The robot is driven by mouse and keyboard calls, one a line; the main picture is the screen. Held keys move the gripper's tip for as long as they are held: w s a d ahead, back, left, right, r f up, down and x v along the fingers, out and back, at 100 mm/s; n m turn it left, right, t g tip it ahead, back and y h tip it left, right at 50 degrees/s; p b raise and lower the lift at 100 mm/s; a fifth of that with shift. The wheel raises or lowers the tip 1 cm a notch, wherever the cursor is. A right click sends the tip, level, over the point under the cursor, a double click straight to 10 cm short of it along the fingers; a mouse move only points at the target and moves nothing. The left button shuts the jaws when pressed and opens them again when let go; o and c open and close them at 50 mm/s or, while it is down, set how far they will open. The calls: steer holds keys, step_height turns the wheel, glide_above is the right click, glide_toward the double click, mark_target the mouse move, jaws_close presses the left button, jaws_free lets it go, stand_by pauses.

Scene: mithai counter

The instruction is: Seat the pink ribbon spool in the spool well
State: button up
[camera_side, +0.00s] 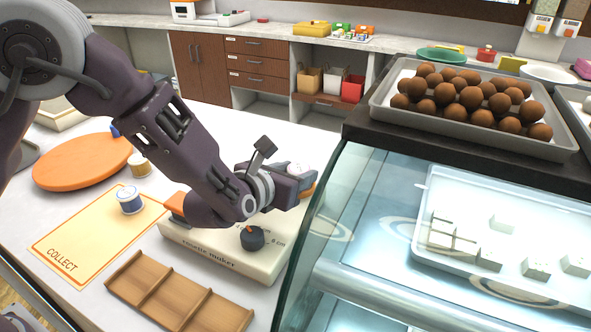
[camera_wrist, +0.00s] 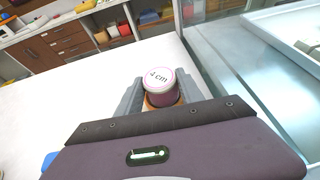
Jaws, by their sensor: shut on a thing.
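The pink ribbon spool (camera_wrist: 161,88) is upright between my gripper's fingers (camera_wrist: 160,98) in the wrist view. Only a pale bit of the spool shows there. Something orange shows just under the spool in both views. The spool well is not clearly visible, and I cannot tell whether the spool touches anything below.
The curved glass case (camera_side: 325,200) stands close right of my gripper. A blue spool (camera_side: 130,200) stands on the COLLECT mat (camera_side: 75,245), with a tan spool (camera_side: 139,166) behind. A wooden divided tray (camera_side: 180,295) lies in front; an orange round board (camera_side: 80,165) lies left.

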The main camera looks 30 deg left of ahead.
steer(key=shift+f, duration=0.1)
steer(key=o, duration=1.1)
steer(key=shift+v, duration=5.55)
steer(key=shift+w, duration=0.1)
